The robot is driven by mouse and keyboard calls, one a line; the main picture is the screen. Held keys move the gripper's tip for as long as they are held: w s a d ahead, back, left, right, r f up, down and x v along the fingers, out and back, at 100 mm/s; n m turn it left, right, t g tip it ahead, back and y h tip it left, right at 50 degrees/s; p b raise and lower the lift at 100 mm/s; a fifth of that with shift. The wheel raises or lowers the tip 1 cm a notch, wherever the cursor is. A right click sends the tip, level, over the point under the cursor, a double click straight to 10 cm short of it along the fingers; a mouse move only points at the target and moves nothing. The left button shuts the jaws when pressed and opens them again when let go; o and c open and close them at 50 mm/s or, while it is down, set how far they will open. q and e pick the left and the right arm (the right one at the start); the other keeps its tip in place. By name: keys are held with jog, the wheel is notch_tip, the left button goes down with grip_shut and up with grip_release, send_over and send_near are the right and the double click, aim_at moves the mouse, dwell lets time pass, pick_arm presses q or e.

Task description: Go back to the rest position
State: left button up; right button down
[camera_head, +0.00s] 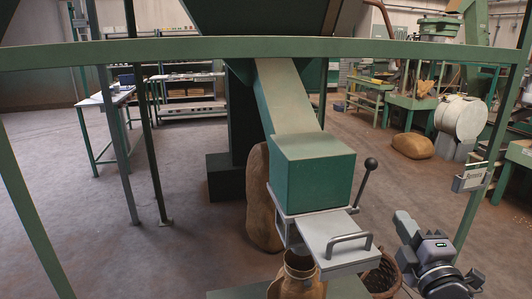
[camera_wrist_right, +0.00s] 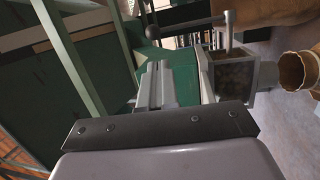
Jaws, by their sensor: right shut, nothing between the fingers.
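My right gripper (camera_head: 406,228) is at the lower right in the head view, to the right of the hopper outlet and apart from it. In the right wrist view its fingers (camera_wrist_right: 156,84) are together with nothing held. The green hopper outlet box (camera_head: 312,178) has a grey plate with a bar handle (camera_head: 348,241) at its front and a black-knobbed lever (camera_head: 362,181) on its right. The lever also shows in the right wrist view (camera_wrist_right: 190,24), beside a box opening with brown contents (camera_wrist_right: 236,76). My left gripper is not in view.
An open tan sack (camera_head: 298,281) stands below the outlet, with a wicker basket (camera_head: 381,277) to its right. A green rail (camera_head: 180,50) crosses the foreground, with a post and a small hanging box (camera_head: 471,179) near my right arm. Open floor lies at left (camera_head: 60,150).

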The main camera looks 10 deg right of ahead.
jog(key=s+a+f+m+g, duration=0.2)
jog(key=s+f+m+g, duration=0.25)
jog(key=f, duration=0.35)
jog(key=s+a+f+m+g, duration=0.35)
jog(key=s+f, duration=0.25)
jog(key=f, duration=0.2)
jog(key=s+a+f+m+g+y, duration=0.1)
jog(key=s+a+f+m+g, duration=0.25)
jog(key=s, duration=0.45)
jog(key=s+a+f+m+g+y, duration=0.2)
jog(key=s+f+m+g, duration=0.15)
jog(key=s, duration=0.35)
jog(key=w+a+f+n+t+y+p, duration=0.1)
jog(key=w+a+f+t+p, duration=0.1)
jog(key=w+t+p, duration=0.4)
jog(key=shift+a+y+p, duration=0.25)
jog(key=shift+y+p, duration=0.05)
jog(key=shift+p, duration=0.25)
jog(key=shift+w+f, duration=0.1)
